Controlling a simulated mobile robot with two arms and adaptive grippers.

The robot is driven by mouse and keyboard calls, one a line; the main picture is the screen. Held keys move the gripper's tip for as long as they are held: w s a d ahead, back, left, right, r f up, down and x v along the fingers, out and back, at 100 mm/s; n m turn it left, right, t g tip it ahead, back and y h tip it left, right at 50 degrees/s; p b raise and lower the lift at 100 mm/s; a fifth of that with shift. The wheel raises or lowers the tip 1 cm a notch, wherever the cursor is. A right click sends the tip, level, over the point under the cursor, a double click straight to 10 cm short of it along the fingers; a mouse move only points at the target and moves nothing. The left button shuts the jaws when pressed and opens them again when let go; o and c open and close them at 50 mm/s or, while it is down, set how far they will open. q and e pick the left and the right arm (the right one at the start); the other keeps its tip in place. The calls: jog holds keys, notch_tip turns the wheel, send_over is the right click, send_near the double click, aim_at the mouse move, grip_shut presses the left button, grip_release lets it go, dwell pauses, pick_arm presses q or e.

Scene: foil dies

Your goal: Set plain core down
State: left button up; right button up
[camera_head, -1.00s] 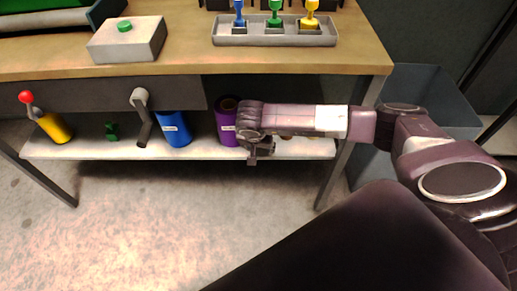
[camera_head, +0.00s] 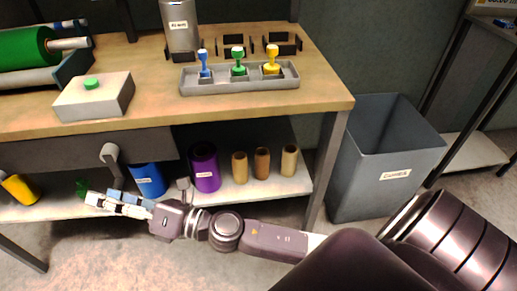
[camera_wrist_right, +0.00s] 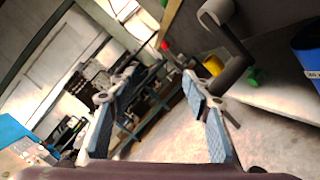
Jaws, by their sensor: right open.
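Three plain tan-brown cores, left (camera_head: 240,167), middle (camera_head: 262,163) and right (camera_head: 289,160), stand upright in a row on the lower shelf (camera_head: 225,200), right of the purple roll (camera_head: 205,168). My right gripper (camera_head: 100,201) is in front of the shelf's left part, near the blue roll (camera_head: 149,180) and well left of the cores. In the right wrist view its two blue-padded fingers (camera_wrist_right: 150,100) are spread with nothing between them. No core shows in that view. My left gripper is in neither view.
A crank handle (camera_head: 110,154) hangs below the bench top, above my right gripper. A small green thing (camera_head: 81,188) and a yellow roll (camera_head: 20,188) lie farther left. A grey bin (camera_head: 385,170) stands right of the bench. A stamp tray (camera_head: 240,82) sits on top.

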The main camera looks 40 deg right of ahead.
jog(key=s+d+f+m+g+h, duration=0.3)
jog(key=d+f+m+h, duration=1.1)
jog(key=d+f+m, duration=0.7)
jog(key=s+f+m+g, duration=0.4)
jog(key=s+f+m, duration=0.1)
jog(key=s, duration=0.5)
jog(key=s+f+m+g+y, duration=0.1)
jog(key=s+f+m+g, duration=0.4)
jog(key=s, duration=0.6)
jog(key=shift+s+f+m, duration=0.2)
jog(key=shift+f+m, duration=0.3)
jog(key=shift+f, duration=0.35)
